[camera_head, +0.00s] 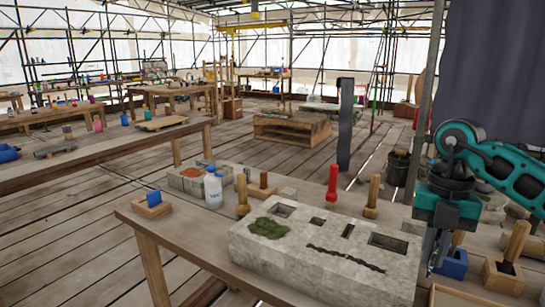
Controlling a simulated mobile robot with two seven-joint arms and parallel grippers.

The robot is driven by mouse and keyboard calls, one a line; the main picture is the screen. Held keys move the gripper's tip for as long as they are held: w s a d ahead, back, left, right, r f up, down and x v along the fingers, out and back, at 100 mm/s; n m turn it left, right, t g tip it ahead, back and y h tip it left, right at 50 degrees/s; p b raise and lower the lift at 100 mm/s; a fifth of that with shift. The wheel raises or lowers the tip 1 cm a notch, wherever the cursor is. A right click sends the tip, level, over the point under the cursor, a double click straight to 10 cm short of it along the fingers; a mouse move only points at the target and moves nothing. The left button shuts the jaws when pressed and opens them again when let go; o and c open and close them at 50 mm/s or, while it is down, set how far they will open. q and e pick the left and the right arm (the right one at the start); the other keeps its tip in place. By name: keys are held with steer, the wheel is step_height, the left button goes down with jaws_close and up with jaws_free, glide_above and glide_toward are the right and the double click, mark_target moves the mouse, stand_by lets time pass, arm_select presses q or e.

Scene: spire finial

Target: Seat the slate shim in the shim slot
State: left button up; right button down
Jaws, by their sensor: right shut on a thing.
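My right gripper (433,262) points down just off the right end of the pale stone block (310,262). It is shut on a thin dark grey piece that looks like the slate shim; the fingers hide most of it. The block's top has several dark recesses. The narrow one in the middle (347,231) looks like the shim slot, and I see nothing in it. The gripper is apart from this slot, to its right. A green mossy patch and a dark crack also mark the block's top. My left gripper is not in view.
A blue holder (452,264) and a wooden block with a handle (505,275) stand close right of the gripper. The bench's left front (190,235) is clear.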

steer(key=s+a+f+m+t, duration=0.1)
steer(key=s+a+f+m, duration=0.2)
steer(key=m, duration=1.2)
steer(key=s+a+f+m+t, duration=0.1)
steer(key=s+a+f+m, duration=0.2)
steer(key=m, duration=1.2)
steer(key=shift+a+f+t+h, duration=0.3)
steer(key=shift+a+f, duration=0.5)
steer(key=shift+a, duration=0.35)
steer(key=shift+a, duration=0.1)
